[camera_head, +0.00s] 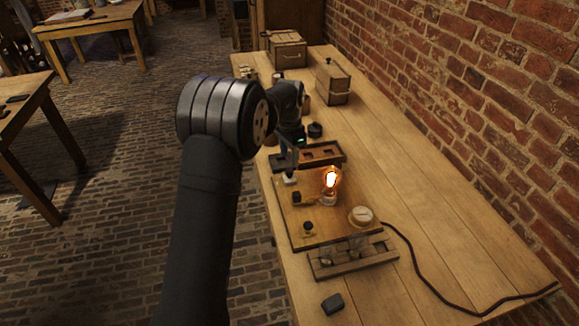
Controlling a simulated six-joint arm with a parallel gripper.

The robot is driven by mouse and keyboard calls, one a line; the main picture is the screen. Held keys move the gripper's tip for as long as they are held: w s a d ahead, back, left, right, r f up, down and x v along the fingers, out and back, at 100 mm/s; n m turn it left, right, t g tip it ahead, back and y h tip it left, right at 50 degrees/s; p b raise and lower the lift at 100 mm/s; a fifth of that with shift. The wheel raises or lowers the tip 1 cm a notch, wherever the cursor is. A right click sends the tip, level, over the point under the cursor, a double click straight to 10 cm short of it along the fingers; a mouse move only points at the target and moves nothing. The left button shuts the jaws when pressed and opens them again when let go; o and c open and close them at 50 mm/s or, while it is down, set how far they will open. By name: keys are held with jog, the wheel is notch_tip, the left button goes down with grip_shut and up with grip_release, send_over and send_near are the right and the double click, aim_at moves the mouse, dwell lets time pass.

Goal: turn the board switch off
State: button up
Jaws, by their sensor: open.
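The wooden board (330,222) lies on the bench, and its bulb (331,181) glows orange. Small fittings show on the board: a dark block (298,197) left of the bulb, a small knob (308,229) near the front left corner, and a round cream fitting (361,216) at the right. I cannot tell for sure which is the switch. My gripper (289,160) is open, pointing down over the board's far left end, close to a small pale piece (290,179). Its fingers are small and partly hidden by my arm; I see nothing held.
A dark block (332,304) lies nearer. A wooden tray (322,153) sits behind the board, boxes (332,84) farther back. A black cable (440,290) runs right. The bench's right side is mostly clear.

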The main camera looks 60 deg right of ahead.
aim_at(290, 170)
jog(key=shift+f, duration=2.65)
grip_shut()
